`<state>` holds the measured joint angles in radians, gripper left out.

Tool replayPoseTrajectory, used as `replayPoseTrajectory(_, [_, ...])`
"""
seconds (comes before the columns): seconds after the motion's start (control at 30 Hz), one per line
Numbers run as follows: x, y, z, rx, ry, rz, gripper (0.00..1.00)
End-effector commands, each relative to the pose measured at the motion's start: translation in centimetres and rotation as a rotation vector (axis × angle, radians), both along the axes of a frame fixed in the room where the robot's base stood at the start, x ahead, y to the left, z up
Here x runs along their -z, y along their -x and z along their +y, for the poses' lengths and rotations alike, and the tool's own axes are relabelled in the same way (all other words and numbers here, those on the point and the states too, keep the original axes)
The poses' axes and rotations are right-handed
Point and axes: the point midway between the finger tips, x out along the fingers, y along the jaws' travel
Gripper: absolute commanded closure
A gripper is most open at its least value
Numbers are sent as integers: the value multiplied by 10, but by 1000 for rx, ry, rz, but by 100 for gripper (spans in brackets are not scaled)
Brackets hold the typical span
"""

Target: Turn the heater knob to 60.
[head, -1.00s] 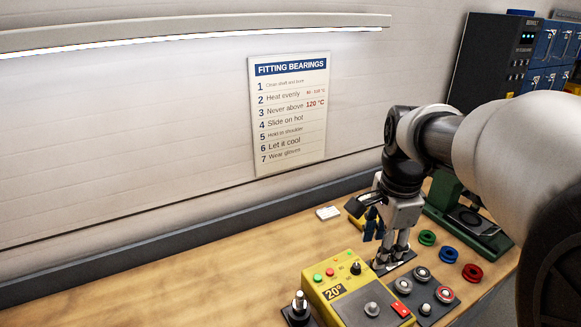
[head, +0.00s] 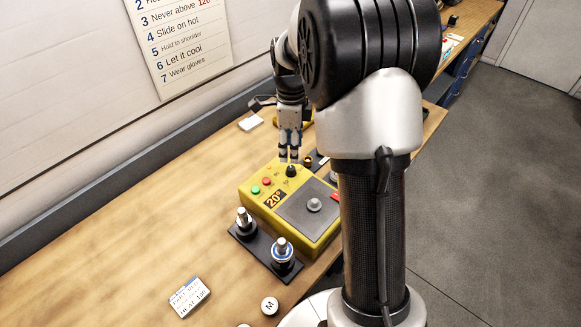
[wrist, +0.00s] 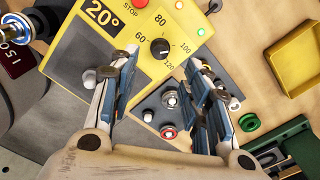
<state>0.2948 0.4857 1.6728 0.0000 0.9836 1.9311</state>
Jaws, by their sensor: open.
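The yellow heater (head: 245,187) stands on the bench, with a display reading 20° (head: 275,199). Its black round knob (wrist: 160,47) sits among the printed marks 60, 80, 100 and 120; a small white mark shows on it, but its exact setting is hard to tell. The knob also shows in the head view (head: 291,171), just below my fingertips. My gripper (head: 289,158) points down above it. In the wrist view my gripper (wrist: 158,66) is open, its two fingers apart to either side of and below the knob, with nothing between them.
Green and red buttons (head: 266,181) are beside the knob. A black stand with two posts (head: 265,252) is in front of the heater. A dark plate with bearings (wrist: 185,110) and a yellow tray (wrist: 298,58) lie close by. The bench's left side is mostly clear.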

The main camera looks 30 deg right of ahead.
Motion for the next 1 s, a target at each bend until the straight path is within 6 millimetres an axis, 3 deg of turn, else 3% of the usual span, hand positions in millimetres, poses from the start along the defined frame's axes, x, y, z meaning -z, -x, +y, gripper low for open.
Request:
replayPoseTrajectory(0.03, [15, 1, 0, 0, -1, 3, 56])
replayPoseTrajectory(0.2, [47, 1, 0, -1, 0, 2, 56])
replayPoseTrajectory(0.4, [69, 0, 0, -1, -1, 1, 56])
replayPoseTrajectory(0.8, [74, 0, 0, -1, 1, -1, 57])
replayPoseTrajectory(1.0, [74, 0, 0, -1, 0, 0, 70])
